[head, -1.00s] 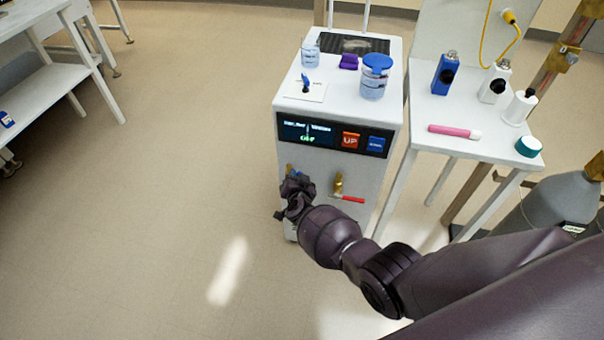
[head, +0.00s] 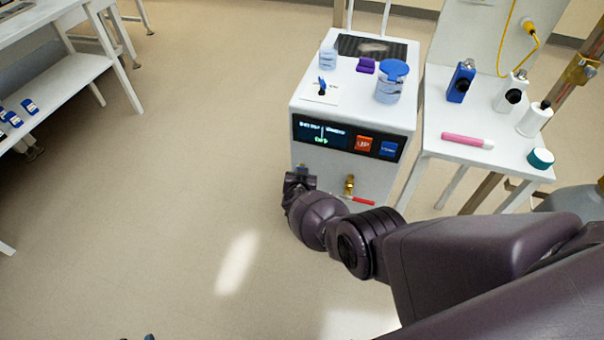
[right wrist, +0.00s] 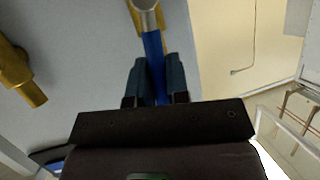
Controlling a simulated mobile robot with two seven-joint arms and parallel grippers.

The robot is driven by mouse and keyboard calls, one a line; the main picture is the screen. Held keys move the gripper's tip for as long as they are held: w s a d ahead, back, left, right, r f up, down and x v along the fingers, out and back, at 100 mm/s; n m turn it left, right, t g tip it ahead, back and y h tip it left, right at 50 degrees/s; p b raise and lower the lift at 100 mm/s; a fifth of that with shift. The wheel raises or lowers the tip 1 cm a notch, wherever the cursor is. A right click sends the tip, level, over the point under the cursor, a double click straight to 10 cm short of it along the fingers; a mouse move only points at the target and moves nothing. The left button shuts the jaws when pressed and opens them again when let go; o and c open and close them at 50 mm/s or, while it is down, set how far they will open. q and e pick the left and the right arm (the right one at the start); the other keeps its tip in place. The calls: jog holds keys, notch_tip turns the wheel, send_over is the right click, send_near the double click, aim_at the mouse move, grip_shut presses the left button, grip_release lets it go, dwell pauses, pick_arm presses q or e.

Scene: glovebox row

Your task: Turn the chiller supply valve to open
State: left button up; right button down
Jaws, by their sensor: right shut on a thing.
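The chiller (head: 340,178) is a white cabinet with a dark display panel and two valves low on its front. My right gripper (right wrist: 156,64) is shut on the blue lever handle (right wrist: 153,50) of the left valve, with one finger on each side. The lever runs from its metal hub (right wrist: 146,5) down between the fingers. In the head view my right gripper (head: 298,180) hides most of this valve. The brass valve with a red handle (head: 362,201) is to its right. Tiny dark tips at the head view's bottom edge may be my left gripper (head: 138,338).
Jars, a purple block and a small blue switch stand on the chiller top. A white side table (head: 440,125) with bottles and a pink marker (head: 467,141) is at the right. A shelf bench (head: 50,95) is at the left. The floor between is clear.

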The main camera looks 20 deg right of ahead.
dwell(0.3)
jog(key=c, duration=1.1)
grip_release()
jog(key=shift+w, duration=0.1)
pick_arm(q)
jog(key=shift+w+r, duration=0.1)
jog(key=shift+r, duration=0.05)
